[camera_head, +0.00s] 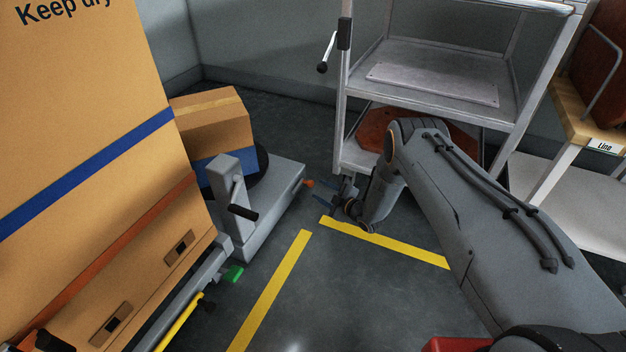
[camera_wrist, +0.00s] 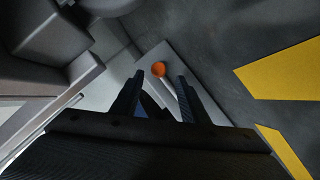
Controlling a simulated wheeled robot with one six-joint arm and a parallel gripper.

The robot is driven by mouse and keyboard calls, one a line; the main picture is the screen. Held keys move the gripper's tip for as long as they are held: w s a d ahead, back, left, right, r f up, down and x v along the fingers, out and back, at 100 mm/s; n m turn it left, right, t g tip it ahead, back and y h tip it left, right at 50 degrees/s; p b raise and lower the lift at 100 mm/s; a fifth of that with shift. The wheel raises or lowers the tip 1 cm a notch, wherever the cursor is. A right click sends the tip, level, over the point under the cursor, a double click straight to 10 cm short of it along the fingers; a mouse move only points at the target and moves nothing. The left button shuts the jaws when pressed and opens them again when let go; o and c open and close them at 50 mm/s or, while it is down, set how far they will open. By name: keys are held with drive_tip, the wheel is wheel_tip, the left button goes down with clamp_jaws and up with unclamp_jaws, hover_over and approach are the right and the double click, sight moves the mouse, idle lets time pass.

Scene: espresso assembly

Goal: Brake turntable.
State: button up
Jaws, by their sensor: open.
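The turntable is a low grey base (camera_head: 272,205) on the floor, with part of a dark round disc (camera_head: 262,163) showing under a cardboard box. A lever with an orange knob (camera_head: 309,183) sticks out from its right end. My gripper (camera_head: 333,192) is low, just right of the knob, with its dark fingers towards it. In the wrist view the orange knob (camera_wrist: 158,69) and its pale rod appear between and just beyond the tips of my open gripper (camera_wrist: 159,84). The gripper looks empty. I cannot tell whether a finger touches the knob.
A box with a blue band (camera_head: 215,125) rests on the turntable. A large carton (camera_head: 90,130) stands left, beside a post with a black handle (camera_head: 242,212). A grey shelf rack (camera_head: 430,75) stands close behind my arm. Yellow tape (camera_head: 275,285) marks clear floor.

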sight(312, 184)
drive_tip(key=b+x, duration=0.3)
drive_tip(key=x, duration=0.3)
drive_tip(key=shift+w+f+b, duration=0.2)
drive_tip(key=shift+w+b, duration=0.1)
drive_tip(key=shift+w, duration=0.1)
drive_tip(key=shift+w+a, duration=0.25)
drive_tip(key=shift+a, duration=0.05)
clamp_jaws()
